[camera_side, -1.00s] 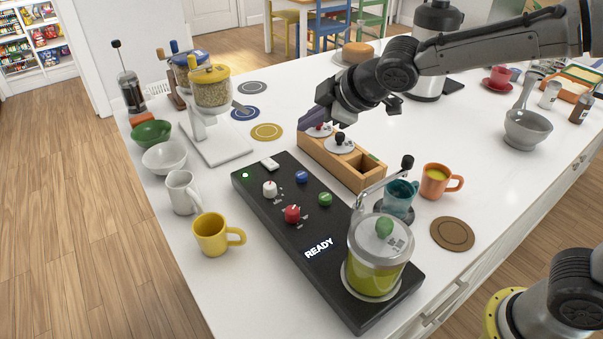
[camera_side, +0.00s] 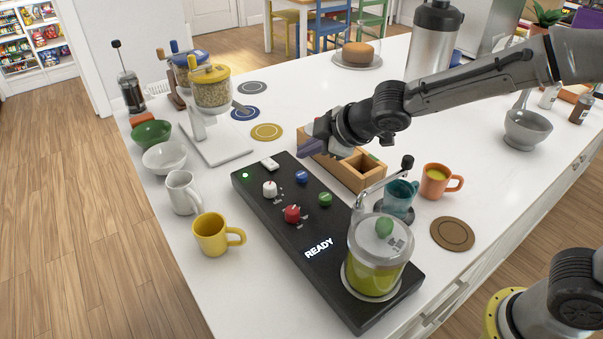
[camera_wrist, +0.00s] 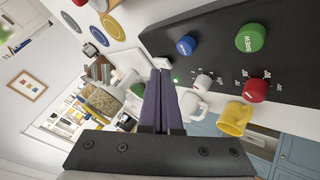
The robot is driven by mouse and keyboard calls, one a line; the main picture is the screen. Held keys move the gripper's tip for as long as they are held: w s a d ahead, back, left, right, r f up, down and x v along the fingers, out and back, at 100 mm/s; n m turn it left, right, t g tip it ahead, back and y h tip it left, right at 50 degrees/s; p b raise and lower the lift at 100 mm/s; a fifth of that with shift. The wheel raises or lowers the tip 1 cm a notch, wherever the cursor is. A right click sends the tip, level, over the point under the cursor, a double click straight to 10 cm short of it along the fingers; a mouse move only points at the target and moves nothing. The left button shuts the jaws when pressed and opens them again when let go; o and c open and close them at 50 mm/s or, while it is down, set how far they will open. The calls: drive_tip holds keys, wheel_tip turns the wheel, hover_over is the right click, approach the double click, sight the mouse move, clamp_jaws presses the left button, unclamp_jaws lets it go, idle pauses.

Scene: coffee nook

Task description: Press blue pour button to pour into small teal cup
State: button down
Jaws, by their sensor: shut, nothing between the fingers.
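The black machine panel (camera_side: 262,210) lies on the white counter with a lit READY display. Its blue button (camera_side: 301,177) is near the far edge, beside a green button (camera_side: 325,199); the blue button also shows in the wrist view (camera_wrist: 187,45). A teal cup (camera_side: 399,197) stands under the spout at the machine's right side. My gripper (camera_side: 308,150) is shut and empty, above and just beyond the blue button, apart from it. In the wrist view its dark fingers (camera_wrist: 158,98) are together, left of and below the blue button.
A wooden box (camera_side: 362,168) stands behind the panel, partly hidden by my gripper. A lidded glass jar (camera_side: 378,262) of green liquid sits on the machine's near end. An orange mug (camera_side: 438,181) is right of the teal cup. White and red knobs (camera_side: 292,214) share the panel.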

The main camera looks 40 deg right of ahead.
sight(300, 172)
drive_tip(key=shift+f, duration=1.4)
drive_tip(key=shift+f, duration=0.1)
idle(1.0)
drive_tip(key=shift+f, duration=0.3)
drive_tip(key=shift+f, duration=0.85)
idle(1.1)
drive_tip(key=shift+r, duration=1.2)
drive_tip(key=shift+r, duration=2.55)
